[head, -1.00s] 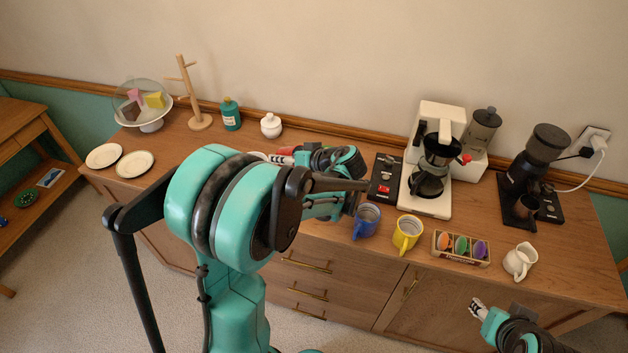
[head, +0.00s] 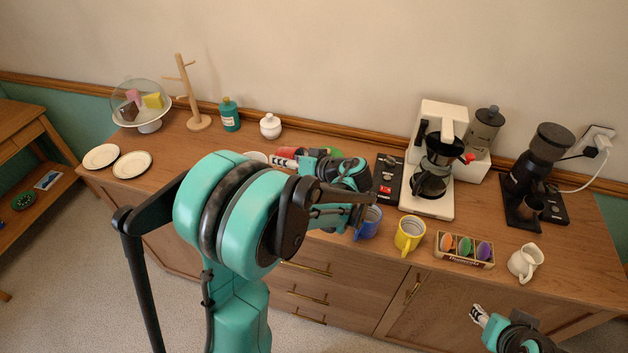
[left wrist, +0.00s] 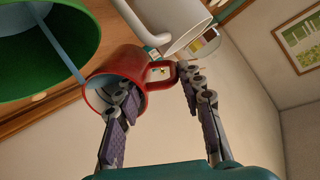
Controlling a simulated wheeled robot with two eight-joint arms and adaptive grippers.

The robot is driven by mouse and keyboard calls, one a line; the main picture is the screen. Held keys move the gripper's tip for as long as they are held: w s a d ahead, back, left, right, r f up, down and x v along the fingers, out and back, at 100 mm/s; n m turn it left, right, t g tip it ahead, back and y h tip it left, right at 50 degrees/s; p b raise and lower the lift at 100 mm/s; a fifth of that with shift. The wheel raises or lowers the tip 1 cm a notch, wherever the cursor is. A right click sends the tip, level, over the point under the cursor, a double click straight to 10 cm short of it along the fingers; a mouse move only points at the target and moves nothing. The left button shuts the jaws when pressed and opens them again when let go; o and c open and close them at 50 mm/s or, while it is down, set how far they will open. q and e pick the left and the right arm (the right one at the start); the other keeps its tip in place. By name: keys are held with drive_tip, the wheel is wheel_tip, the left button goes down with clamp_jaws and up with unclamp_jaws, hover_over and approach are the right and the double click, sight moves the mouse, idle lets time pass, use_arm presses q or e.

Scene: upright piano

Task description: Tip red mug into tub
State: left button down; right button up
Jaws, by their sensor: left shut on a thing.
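In the left wrist view the red mug (left wrist: 112,72) is tilted, its open mouth partly covered by a finger. My left gripper (left wrist: 158,84) is shut on it, one finger across the mug and the other by its handle. A green tub (left wrist: 45,45) is beside the mug at upper left, and a pale strip of unclear kind crosses its mouth towards the mug. In the head view the red mug (head: 289,152) and the tub (head: 333,152) show partly behind my left arm. My right gripper (head: 478,314) is low at right, away from both.
A white mug (left wrist: 168,22) is close behind the red mug. A blue mug (head: 369,222) and a yellow mug (head: 409,234) stand near the cabinet's front edge. A coffee maker (head: 428,205) stands to the right. The cabinet top is clearer at left.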

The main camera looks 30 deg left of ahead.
use_arm(q)
drive_tip(key=shift+d+r+y+b, duration=0.15)
drive_tip(key=shift+d+y+b, duration=0.2)
drive_tip(key=shift+y+b, duration=0.5)
drive_tip(key=shift+s+d+r+y+b, duration=0.1)
drive_tip(key=shift+d+y+b, duration=0.25)
drive_tip(key=shift+d+b, duration=0.35)
drive_tip(key=shift+s+d+r+y+b, duration=0.1)
drive_tip(key=shift+d+y+b, duration=0.3)
drive_tip(key=shift+b, duration=0.5)
drive_tip(key=shift+d+t+y+b, duration=0.2)
drive_tip(key=shift+t+y+b, duration=0.1)
drive_tip(key=shift+b, duration=0.4)
